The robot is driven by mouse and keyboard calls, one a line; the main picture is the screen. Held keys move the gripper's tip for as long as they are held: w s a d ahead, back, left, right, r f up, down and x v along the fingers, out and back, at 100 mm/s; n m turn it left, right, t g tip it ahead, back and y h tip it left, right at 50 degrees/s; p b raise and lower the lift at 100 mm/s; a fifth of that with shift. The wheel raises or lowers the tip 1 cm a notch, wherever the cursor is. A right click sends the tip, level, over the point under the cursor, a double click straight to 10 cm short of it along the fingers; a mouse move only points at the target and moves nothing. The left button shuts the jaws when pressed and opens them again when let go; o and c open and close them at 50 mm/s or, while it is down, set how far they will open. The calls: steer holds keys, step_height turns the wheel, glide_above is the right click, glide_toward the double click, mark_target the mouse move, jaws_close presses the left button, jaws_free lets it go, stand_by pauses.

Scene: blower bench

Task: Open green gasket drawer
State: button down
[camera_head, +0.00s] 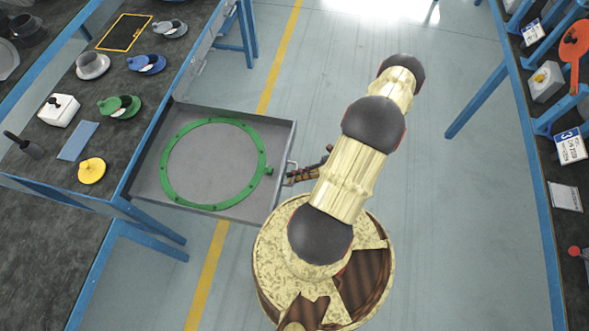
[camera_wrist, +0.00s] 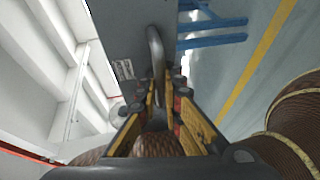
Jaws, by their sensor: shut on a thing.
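The drawer (camera_head: 230,208) is pulled far out from under the left workbench. A flat green gasket ring (camera_head: 262,160) lies in it. A metal bar handle (camera_head: 292,168) is on the drawer's right-hand front face. My gripper (camera_head: 290,178) is at that handle, with its fingers partly hidden by my arm. In the wrist view, the fingers (camera_wrist: 163,105) are closed around the curved handle (camera_wrist: 155,50), in front of the grey drawer front (camera_wrist: 118,35) with a small label. The gasket is out of sight in the wrist view.
The left workbench (camera_head: 60,190) carries several small parts, including blue, green and yellow ones (camera_head: 92,171). Another blue-framed bench (camera_head: 548,230) with parts stands at the right. The floor between is clear, crossed by a yellow line (camera_head: 208,270).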

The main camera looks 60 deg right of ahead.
steer(key=shift+s+d+f, duration=0.1)
steer(key=shift+s+d, duration=0.05)
steer(key=shift+s, duration=0.05)
steer(key=c, duration=2.2)
jaws_free()
steer(key=shift+s, duration=0.1)
steer(key=v, duration=1.2)
